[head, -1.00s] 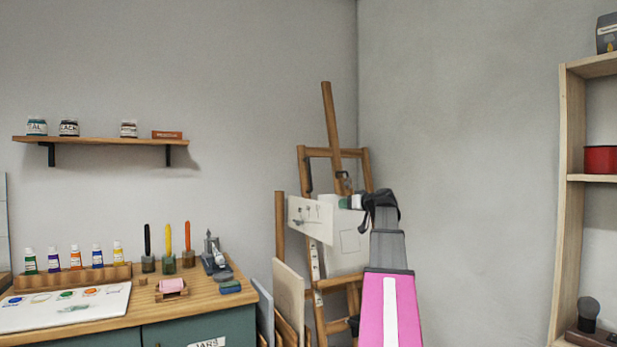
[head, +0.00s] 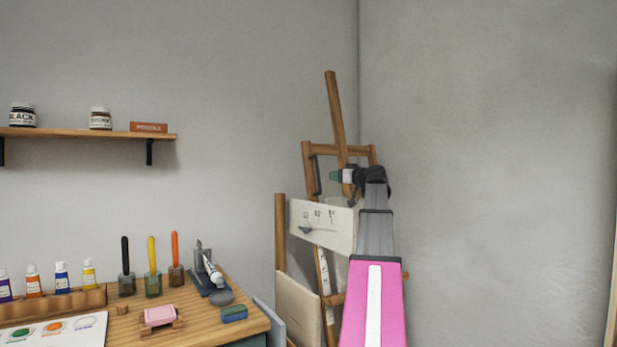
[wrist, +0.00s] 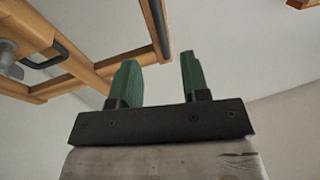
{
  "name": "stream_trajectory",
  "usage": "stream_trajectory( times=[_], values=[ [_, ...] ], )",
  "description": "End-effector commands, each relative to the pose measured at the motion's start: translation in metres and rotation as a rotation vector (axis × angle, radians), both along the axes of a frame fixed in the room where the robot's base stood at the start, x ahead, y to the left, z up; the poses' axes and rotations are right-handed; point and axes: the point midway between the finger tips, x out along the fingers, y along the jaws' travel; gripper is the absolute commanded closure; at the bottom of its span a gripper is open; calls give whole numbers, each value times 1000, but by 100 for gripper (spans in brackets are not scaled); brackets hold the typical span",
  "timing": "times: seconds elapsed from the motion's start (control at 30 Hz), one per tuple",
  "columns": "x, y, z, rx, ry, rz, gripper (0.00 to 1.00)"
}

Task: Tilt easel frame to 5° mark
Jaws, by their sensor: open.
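The wooden easel (head: 336,110) stands in the corner, with its mast leaning to the left. A white scale plate (head: 340,238) with small printed marks and a dark pointer is at its left side; the marks are too small to read surely. My gripper (head: 335,176) is in front of the easel's upper frame, above the plate, partly hidden by my arm. In the wrist view my green fingers (wrist: 160,80) are apart with nothing between them. The easel's wooden bars (wrist: 82,72), a dark handle (wrist: 45,50) and a grey knob (wrist: 10,62) lie beyond and left of the fingers.
A table with brushes (head: 152,265), paint tubes (head: 61,278) and a pink block (head: 160,315) stands at the left. Canvas boards (head: 297,305) lean between it and the easel. A wall shelf (head: 90,134) holds jars. Bare wall is at the right.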

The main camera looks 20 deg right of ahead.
Motion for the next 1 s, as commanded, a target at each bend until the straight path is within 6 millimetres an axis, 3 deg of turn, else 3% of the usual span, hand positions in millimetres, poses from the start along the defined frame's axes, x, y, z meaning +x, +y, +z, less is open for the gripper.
stream_trajectory(
  times=[0.17,0.7,1.0],
  values=[
    [9,2,2,0,-2,0,58],
    [90,29,1,-1,-1,1,58],
    [102,34,1,-1,-1,-1,58]
  ],
)
